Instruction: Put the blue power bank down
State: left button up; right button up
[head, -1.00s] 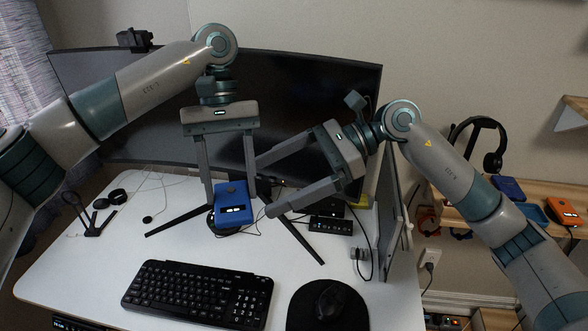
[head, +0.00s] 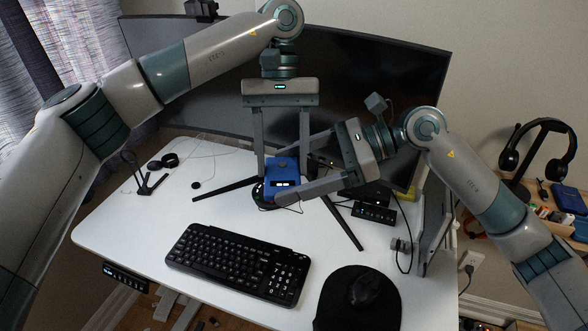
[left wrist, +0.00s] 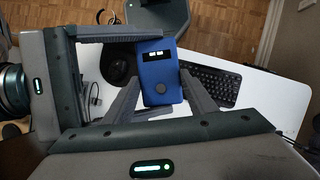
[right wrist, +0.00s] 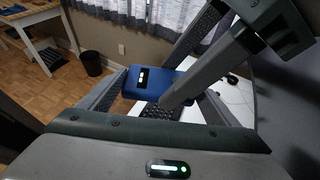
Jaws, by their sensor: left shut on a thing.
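The blue power bank (head: 283,188) is in the head view, in front of the monitor stand. My left gripper (head: 284,172) comes down from above and is shut on it. In the left wrist view the power bank (left wrist: 158,85) sits between the left fingers. My right gripper (head: 280,180) reaches in from the right with its fingers spread, one behind and one in front of the power bank. The right wrist view shows the power bank (right wrist: 155,88) between those spread fingers.
The white desk (head: 150,240) has a black keyboard (head: 240,262) in front and a mouse (head: 363,290) on a dark pad. The monitor (head: 380,90) and its stand legs (head: 343,222) are close behind and beside the grippers. A headphone stand (head: 535,150) is at the right.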

jog(key=c, duration=0.5)
pick_arm(q)
jog(key=o, duration=1.3)
pick_arm(e)
jog(key=shift+c, duration=0.2)
pick_arm(q)
jog(key=shift+r, duration=0.1)
jog(key=v, duration=1.2)
jog(key=shift+w+f, duration=0.1)
jog(key=shift+f, duration=0.1)
